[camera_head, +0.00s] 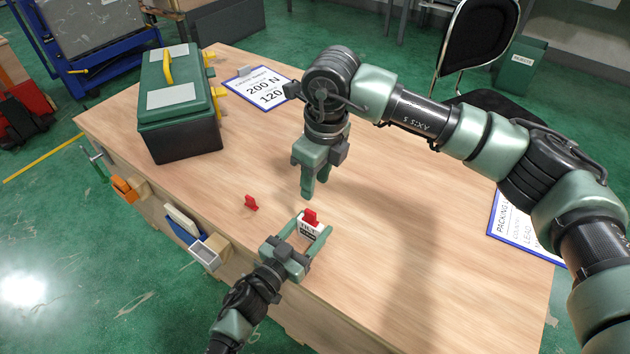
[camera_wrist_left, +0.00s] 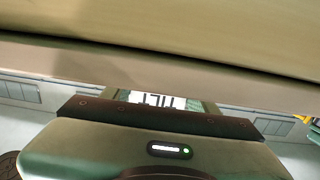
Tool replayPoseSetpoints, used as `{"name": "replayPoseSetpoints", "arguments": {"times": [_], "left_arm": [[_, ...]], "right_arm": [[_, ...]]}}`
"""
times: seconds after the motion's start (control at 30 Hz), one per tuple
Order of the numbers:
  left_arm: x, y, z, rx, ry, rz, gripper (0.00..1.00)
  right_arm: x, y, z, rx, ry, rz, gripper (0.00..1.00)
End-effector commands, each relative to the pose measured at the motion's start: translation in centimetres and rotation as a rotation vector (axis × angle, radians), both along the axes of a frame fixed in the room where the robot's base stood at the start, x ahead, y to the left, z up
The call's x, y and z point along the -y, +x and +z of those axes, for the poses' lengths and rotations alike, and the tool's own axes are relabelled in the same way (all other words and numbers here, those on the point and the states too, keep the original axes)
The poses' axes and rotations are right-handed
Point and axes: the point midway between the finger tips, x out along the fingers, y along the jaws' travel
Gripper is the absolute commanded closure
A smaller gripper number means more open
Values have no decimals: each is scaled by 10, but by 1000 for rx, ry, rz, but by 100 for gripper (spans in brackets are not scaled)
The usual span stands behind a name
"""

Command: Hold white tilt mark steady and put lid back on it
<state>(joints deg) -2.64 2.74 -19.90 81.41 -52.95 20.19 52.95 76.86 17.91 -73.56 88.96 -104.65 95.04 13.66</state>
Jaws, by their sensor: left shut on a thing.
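The white tilt mark (camera_head: 307,228), a small white block with dark lettering, is held between the fingers of my left gripper (camera_head: 312,236) near the table's front edge. A red piece (camera_head: 310,217) stands at its top; I cannot tell whether it is seated. Part of the white mark with its lettering shows in the left wrist view (camera_wrist_left: 158,100). A second small red piece (camera_head: 251,203) lies apart on the table to the left; I cannot tell which red piece is the lid. My right gripper (camera_head: 314,190) points down just above and behind the mark, its fingers close together with nothing visible between them.
A green toolbox (camera_head: 180,125) with a yellow handle stands at the table's back left. A blue-edged sheet (camera_head: 257,87) lies beside it, and another (camera_head: 505,225) lies at the right. The middle of the wooden table (camera_head: 400,255) is clear.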

Motion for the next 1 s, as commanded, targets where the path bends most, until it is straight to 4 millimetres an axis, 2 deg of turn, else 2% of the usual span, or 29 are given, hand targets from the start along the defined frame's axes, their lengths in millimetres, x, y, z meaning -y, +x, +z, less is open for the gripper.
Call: {"name": "replayPoseSetpoints", "arguments": {"times": [0.03,0.07,0.1,0.13,0.53,0.83,1.0], "left_arm": [[0,0,0,0,0,0,100],[0,0,0,0,0,0,33],[0,0,0,0,0,0,21],[0,0,0,0,0,0,15],[-4,-5,0,0,1,0,15],[-32,-45,-1,-3,3,-1,15],[-44,-60,-1,-2,1,0,15]], "right_arm": [[0,0,0,0,0,0,63],[0,0,0,0,0,0,63],[0,0,0,0,0,0,63],[0,0,0,0,0,0,63],[0,0,0,0,0,0,63],[0,0,2,0,0,0,63],[0,0,1,0,0,0,63]]}}
